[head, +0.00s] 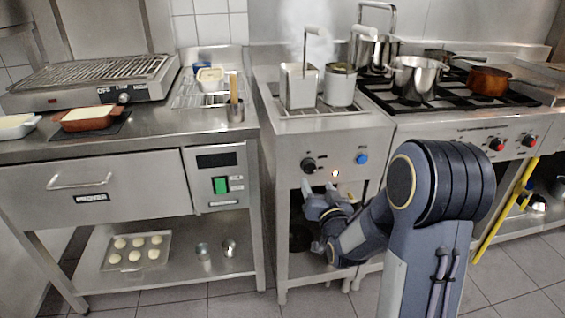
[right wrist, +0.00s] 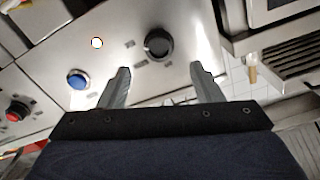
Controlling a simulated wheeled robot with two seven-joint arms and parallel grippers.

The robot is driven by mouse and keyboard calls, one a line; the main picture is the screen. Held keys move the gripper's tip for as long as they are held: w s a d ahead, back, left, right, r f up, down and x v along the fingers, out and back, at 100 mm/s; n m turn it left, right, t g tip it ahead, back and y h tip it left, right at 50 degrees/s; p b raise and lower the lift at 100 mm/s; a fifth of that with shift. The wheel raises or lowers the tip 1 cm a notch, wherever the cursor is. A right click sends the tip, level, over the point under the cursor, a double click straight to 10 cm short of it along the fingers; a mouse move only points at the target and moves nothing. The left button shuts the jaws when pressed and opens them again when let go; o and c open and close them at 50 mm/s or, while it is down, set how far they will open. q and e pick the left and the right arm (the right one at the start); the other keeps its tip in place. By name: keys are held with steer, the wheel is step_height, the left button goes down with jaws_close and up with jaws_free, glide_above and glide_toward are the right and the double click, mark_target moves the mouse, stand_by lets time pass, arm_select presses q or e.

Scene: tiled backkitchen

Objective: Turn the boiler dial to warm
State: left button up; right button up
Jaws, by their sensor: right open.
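The boiler (head: 325,146) stands between the left counter and the gas stove, with steam rising from its top. Its black dial (head: 308,165) is on the left of the front panel, and it also shows in the right wrist view (right wrist: 158,43). A lit indicator lamp (head: 335,173) and a blue knob (head: 361,158) are to its right. My right gripper (head: 318,187) is open and empty, just below the dial. In the right wrist view its fingers (right wrist: 160,70) point at the panel, with the dial between and beyond their tips. My left gripper is not in view.
A basket (head: 299,86) and a pot (head: 339,85) sit on the boiler. The stove's red knobs (head: 497,143) are to the right. Tiled floor (head: 215,304) is clear in front.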

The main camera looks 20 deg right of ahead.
mark_target(310, 169)
steer(key=x, duration=0.7)
steer(key=shift+w+d, duration=0.15)
steer(key=shift+w, duration=0.05)
steer(key=c, duration=1)
